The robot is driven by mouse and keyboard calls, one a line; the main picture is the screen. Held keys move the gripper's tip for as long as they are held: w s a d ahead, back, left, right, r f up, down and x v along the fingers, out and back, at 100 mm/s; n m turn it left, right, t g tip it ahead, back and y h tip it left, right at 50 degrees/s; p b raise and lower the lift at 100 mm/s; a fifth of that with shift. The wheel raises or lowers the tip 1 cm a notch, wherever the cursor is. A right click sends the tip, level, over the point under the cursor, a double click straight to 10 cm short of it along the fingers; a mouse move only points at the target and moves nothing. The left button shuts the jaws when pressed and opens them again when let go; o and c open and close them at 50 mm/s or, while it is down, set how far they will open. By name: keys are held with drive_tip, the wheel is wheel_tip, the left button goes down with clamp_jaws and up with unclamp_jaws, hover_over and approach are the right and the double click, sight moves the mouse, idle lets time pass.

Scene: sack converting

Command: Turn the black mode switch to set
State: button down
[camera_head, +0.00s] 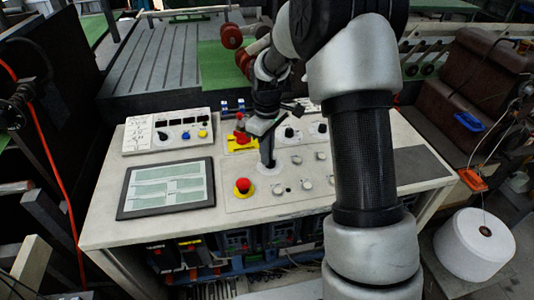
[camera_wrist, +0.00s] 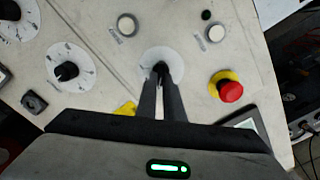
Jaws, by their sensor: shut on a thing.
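The black mode switch (camera_wrist: 161,68) is a small black knob on a round pale dial plate in the wrist view. My gripper (camera_wrist: 162,80) is shut on it, with both fingertips at the knob and pointing down at the panel. In the head view my gripper (camera_head: 268,168) reaches down to the pale plate (camera_head: 268,173) on the sloping white console. There the fingers hide the knob. The markings around the switch are too small to read, so I cannot tell which position it points to.
A red emergency button (camera_head: 243,186) on a yellow base is close by at the left. A red-and-yellow rotary switch (camera_head: 241,141) stands behind it. Other black knobs (camera_head: 290,132) and white buttons (camera_head: 278,189) surround the gripper. A tablet-like screen (camera_head: 167,188) is further left.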

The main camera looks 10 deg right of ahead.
drive_tip(key=c, duration=1.9)
unclamp_jaws()
drive_tip(key=shift+o, duration=0.2)
drive_tip(key=shift+r, duration=0.1)
wheel_tip(320, 180, up, 17)
drive_tip(key=shift+r+p, duration=0.15)
drive_tip(key=shift+p, duration=0.2)
